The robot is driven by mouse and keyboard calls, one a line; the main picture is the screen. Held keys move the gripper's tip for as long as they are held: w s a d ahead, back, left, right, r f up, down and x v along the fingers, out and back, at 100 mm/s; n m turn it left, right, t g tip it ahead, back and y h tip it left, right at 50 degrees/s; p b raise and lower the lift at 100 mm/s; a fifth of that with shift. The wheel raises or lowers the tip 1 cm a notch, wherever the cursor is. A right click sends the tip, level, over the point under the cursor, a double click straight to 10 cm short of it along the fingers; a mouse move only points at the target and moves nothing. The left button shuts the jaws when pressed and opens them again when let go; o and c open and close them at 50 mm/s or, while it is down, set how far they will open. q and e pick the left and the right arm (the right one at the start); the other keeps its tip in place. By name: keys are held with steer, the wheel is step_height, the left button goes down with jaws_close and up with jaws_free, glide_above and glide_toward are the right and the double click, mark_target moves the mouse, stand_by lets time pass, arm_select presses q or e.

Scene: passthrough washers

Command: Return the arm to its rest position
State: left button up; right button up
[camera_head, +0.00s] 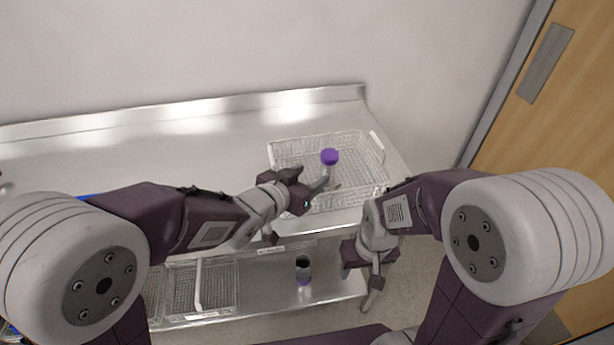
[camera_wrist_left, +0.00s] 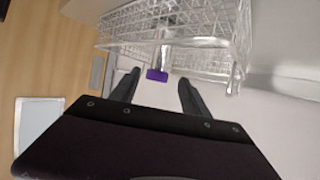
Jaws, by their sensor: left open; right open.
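My left gripper (camera_head: 325,184) reaches over the near side of the upper wire basket (camera_head: 283,153) in the head view. It is open, with nothing gripped. A purple-capped bottle (camera_head: 330,157) stands in that basket, just beyond the gripper; its lower part is hard to make out. In the left wrist view the purple cap (camera_wrist_left: 157,75) appears in the gap between the two open fingers, apart from them. My right gripper (camera_head: 372,292) hangs low at the right, pointing down near the right end of the lower shelf. It is open and empty.
The upper basket stands at the right end of a steel counter (camera_head: 225,122). On the lower shelf (camera_head: 335,282) are a wire basket (camera_head: 222,284) and a dark container with a purple lower end (camera_head: 303,268). A wooden door (camera_head: 565,110) is at the right. The counter's middle is clear.

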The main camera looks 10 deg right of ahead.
arm_select(q)
steer(key=shift+s+a+r, duration=0.15)
steer(key=shift+s+a, duration=0.15)
steer(key=shift+s, duration=0.05)
steer(key=w+a+r+n+t+y+p, duration=0.1)
steer(key=w+a+r+n+y+p, duration=0.1)
steer(key=w+a+r+p, duration=0.3)
steer(key=s+a+f+n+y+p, duration=0.25)
steer(key=a+n+y, duration=0.2)
steer(key=a, duration=0.95)
steer(key=s+a+f+g, duration=0.2)
steer(key=s+f+g, duration=0.1)
steer(key=s, duration=0.3)
steer(key=s+a+f+n+g+y, duration=0.1)
steer(key=s+a+f+g, duration=0.1)
steer(key=s, duration=0.4)
steer(key=s+a+f+n+g+y, duration=0.1)
steer(key=s+a+f+g, duration=0.1)
steer(key=s+f+g, duration=0.3)
steer(key=shift+s+a+f, duration=0.25)
steer(key=shift+s+a, duration=0.05)
steer(key=shift+s, duration=0.55)
